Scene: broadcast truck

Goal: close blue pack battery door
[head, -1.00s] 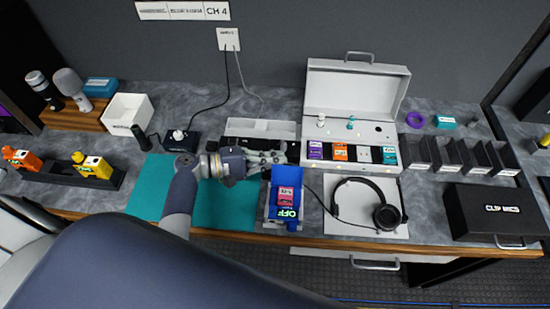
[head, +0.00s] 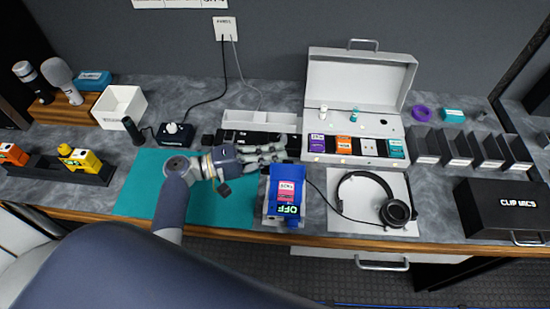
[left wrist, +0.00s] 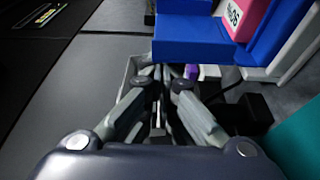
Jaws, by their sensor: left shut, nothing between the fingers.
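The blue pack (head: 271,190) sits in a pale cradle near the front edge of the counter, with a pink label and a green "OFF" display on its face. A plain blue section at its far end rises behind the label; I cannot tell how far the battery door is open. In the left wrist view the blue pack (left wrist: 190,40) fills the upper middle, just beyond my fingertips. My left gripper (head: 284,150) is shut and empty at the far side of the pack. It also shows in the left wrist view (left wrist: 163,80). Contact is unclear. My right gripper is out of view.
Headphones (head: 396,212) lie on a white mat right of the pack. An open white case (head: 360,85) with several coloured packs stands behind. A teal mat (head: 138,190) lies left under my arm. A black case (head: 500,208) is at the right.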

